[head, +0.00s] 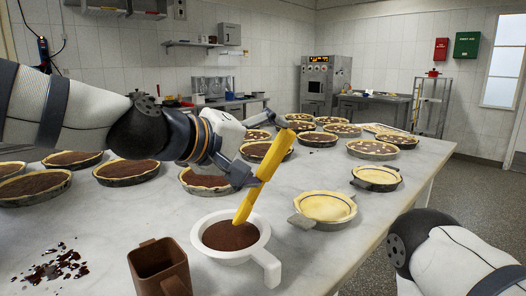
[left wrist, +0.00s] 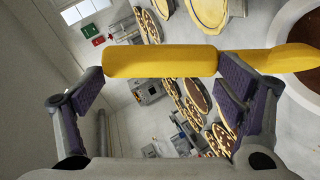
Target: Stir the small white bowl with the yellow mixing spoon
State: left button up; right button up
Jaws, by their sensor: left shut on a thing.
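The small white bowl (head: 226,259) with a handle stands on the marble table and holds brown contents. The yellow mixing spoon (head: 266,173) is held tilted, with its lower end reaching inside the bowl's rim at the brown contents. Whether the tip is under the surface is hard to tell. My left gripper (head: 246,178) is shut on the spoon's handle above the bowl. In the left wrist view the spoon (left wrist: 160,63) crosses between the fingers, its far end over the bowl at the right edge. My right arm shows at the lower right, its gripper out of view.
A brown mug (head: 158,268) stands close to the bowl's left front. A pale tart (head: 325,207) is to its right, with another (head: 376,177) beyond. Several chocolate pies line the table behind and left. Dark crumbs (head: 55,266) lie at the front left. The table's front right is clear.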

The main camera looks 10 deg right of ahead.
pick_arm(q)
jog(key=shift+r, duration=0.1)
notch_tip(320, 180, up, 5)
jog(key=shift+f, duration=0.1)
dwell(0.3)
dwell(1.1)
